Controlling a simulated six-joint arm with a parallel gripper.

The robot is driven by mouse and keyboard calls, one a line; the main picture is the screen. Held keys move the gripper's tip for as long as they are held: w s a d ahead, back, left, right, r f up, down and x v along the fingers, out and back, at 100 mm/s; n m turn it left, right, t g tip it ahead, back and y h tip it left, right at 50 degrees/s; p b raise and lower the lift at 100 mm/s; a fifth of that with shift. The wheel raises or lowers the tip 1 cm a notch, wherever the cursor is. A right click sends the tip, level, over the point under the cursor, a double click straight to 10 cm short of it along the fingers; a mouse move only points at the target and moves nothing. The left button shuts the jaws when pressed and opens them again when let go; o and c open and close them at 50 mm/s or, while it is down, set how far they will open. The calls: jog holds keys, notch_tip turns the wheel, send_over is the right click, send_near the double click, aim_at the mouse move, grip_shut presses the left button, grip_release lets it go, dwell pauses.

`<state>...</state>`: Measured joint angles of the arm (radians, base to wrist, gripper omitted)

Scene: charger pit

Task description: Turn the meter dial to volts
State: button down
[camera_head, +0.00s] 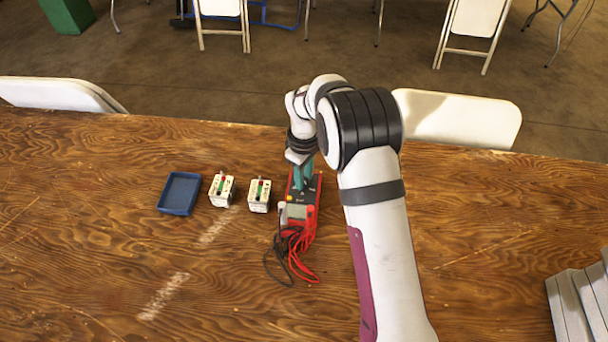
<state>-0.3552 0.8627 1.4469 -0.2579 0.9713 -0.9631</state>
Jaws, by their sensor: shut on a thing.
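A red and dark multimeter (297,212) lies on the wooden table near the middle of the view, its grey screen toward the near side. My gripper (303,186), with teal fingers, points down onto the far part of the meter, where the dial would be. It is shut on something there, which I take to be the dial. The fingers and wrist hide the dial, so its setting cannot be read. Red and black test leads (298,254) lie coiled over the meter's near end and on the table.
Two small white blocks with coloured terminals, a left one (221,190) and a right one (259,195), stand left of the meter. A blue tray (180,193) lies farther left. Grey stacked items (580,300) sit at the lower right.

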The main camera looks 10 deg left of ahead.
jog(key=m, duration=0.5)
jog(key=shift+m, duration=0.4)
dwell(0.4)
jog(key=c, duration=0.6)
grip_release()
notch_tip(320, 180, up, 16)
jog(key=shift+f, duration=0.1)
